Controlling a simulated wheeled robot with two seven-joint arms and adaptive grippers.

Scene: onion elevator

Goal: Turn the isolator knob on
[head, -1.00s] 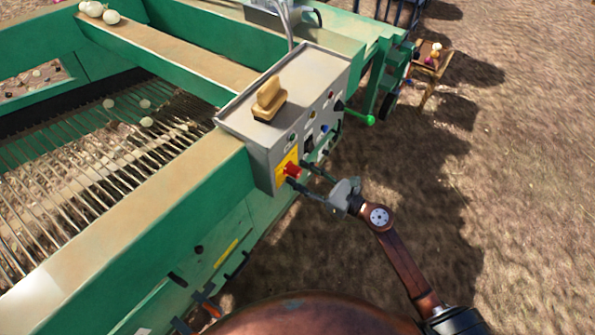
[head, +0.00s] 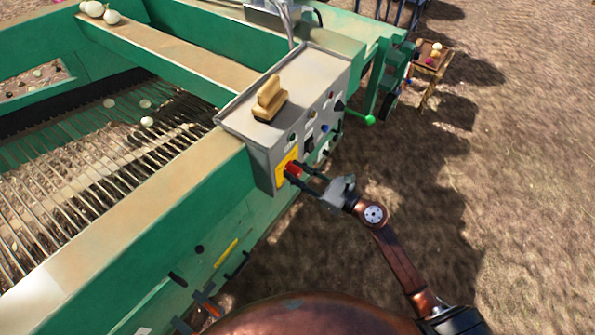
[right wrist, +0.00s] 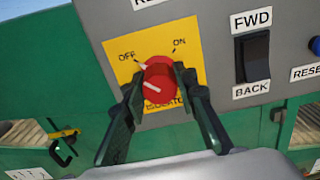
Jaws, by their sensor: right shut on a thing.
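The isolator knob (right wrist: 160,80) is red and round, on a yellow plate (right wrist: 118,62) marked OFF at upper left and ON at upper right. A white mark shows at its upper left, by OFF, and a short white line crosses its face. In the head view, the knob (head: 293,169) is on the near end of the grey control box (head: 262,140). My right gripper (head: 298,173) is shut on the knob, one dark finger on each side of it. My left gripper is not in view.
Right of the knob is a black FWD/BACK rocker switch (right wrist: 254,57). A wooden brush (head: 269,102) lies on top of the box. A green-tipped lever (head: 369,120) sticks out beyond it. The green machine frame (head: 150,220) runs left; open soil (head: 500,200) lies right.

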